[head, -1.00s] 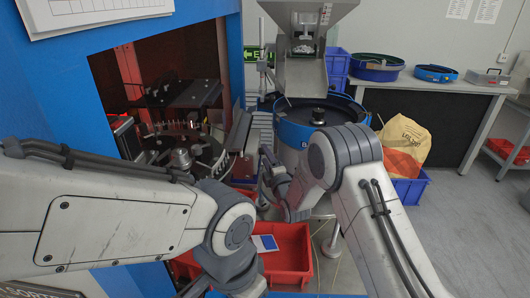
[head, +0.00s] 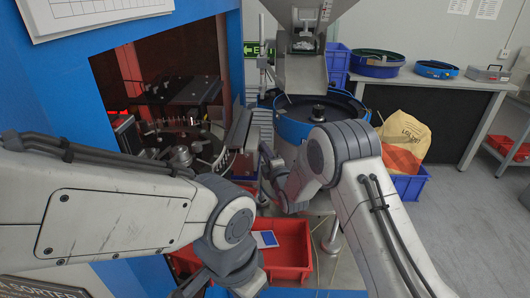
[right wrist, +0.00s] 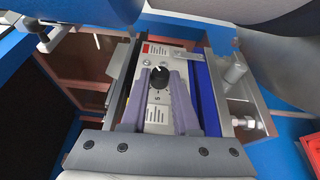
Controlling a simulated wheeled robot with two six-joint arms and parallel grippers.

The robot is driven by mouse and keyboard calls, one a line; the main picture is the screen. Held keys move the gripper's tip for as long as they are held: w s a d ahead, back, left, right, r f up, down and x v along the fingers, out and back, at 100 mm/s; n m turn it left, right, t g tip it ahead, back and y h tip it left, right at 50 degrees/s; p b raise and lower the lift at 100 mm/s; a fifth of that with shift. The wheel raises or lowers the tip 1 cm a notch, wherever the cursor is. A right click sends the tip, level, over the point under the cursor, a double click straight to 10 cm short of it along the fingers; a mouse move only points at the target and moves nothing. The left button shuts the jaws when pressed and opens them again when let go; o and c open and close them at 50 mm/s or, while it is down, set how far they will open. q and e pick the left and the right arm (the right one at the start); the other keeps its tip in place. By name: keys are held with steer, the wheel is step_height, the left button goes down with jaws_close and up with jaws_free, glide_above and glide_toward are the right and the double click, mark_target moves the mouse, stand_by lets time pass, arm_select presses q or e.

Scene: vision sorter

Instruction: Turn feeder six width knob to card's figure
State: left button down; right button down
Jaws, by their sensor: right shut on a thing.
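In the right wrist view a black round knob (right wrist: 158,79) with a white pointer line sits on a pale plate (right wrist: 157,115) with small print and a figure that looks like a 5. The pointer leans to the upper left. My right gripper (right wrist: 160,76) has its two purple-grey fingers on either side of the knob, shut on it. In the head view my right gripper (head: 268,168) is by the feeder's rail, its fingertips hidden. My left gripper shows only as a dark part at the bottom edge. A blue and white card (head: 265,239) lies in the red bin; I cannot read it.
The blue bowl feeder (head: 296,130) and metal hopper (head: 305,70) stand behind. The blue sorter cabinet (head: 228,40) is on the left. A sack (head: 405,137) sits in a blue crate (head: 412,185) at right, with open floor beyond.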

steer(key=shift+w+r+m+g+h+p, duration=0.1)
steer(key=shift+r+m+g+h+p, duration=0.2)
steer(key=shift+g+p, duration=0.75)
steer(key=shift+w+r+m+g+h+p, duration=0.1)
steer(key=shift+m+g+h+p, duration=0.3)
steer(key=shift+g+p, duration=0.7)
steer(key=shift+r+m+g+h+p, duration=0.2)
steer(key=shift+m+g+p, duration=0.2)
steer(key=shift+g+p, duration=0.65)
steer(key=c, duration=0.7)
jaws_free()
steer(key=shift+o, duration=0.2)
